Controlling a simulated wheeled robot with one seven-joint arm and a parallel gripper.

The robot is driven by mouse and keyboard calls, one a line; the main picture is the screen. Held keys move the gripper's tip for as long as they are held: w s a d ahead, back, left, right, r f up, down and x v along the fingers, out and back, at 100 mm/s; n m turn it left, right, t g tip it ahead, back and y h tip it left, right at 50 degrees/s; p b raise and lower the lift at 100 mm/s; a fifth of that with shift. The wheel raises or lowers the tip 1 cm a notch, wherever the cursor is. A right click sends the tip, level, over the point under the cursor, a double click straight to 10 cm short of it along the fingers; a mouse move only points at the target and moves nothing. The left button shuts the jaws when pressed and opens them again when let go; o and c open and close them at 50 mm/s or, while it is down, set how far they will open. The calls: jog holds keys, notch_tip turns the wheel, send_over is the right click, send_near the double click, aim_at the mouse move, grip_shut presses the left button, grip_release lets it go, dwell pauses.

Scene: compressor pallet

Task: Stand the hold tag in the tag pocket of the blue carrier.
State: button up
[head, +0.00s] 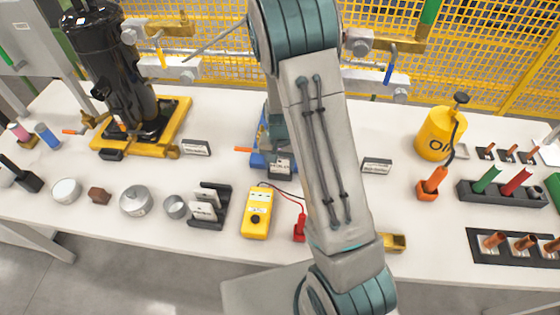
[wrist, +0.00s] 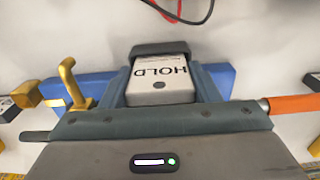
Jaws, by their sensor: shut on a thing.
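The hold tag (wrist: 160,85), a white plate with a hole and the word HOLD, shows upside down in the wrist view. My gripper (wrist: 162,88) is shut on it, with a blue-grey finger at each side. The blue carrier (wrist: 222,78) lies under and beside the fingers. In the head view the carrier (head: 260,159) is partly hidden by my arm. A dark bar (wrist: 160,47) lies at the tag's top end; I cannot tell whether it is the pocket or a label stand. Whether the tag's lower edge is inside the pocket is hidden.
A dark-framed label (head: 280,168) stands in front of the carrier. An orange handle (wrist: 288,103) and a yellow hook (wrist: 70,85) flank my gripper. A yellow meter (head: 257,212) with leads and a black tag rack (head: 214,217) stand nearer. A black compressor (head: 115,70) stands left.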

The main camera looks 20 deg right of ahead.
jog(key=shift+f+b, duration=0.4)
jog(key=shift+f, duration=0.1)
jog(key=o, duration=1)
jog(key=shift+o, duration=0.2)
jog(key=shift+a, duration=0.15)
jog(key=c, duration=0.3)
jog(key=shift+c, duration=0.2)
jog(key=shift+r, duration=0.1)
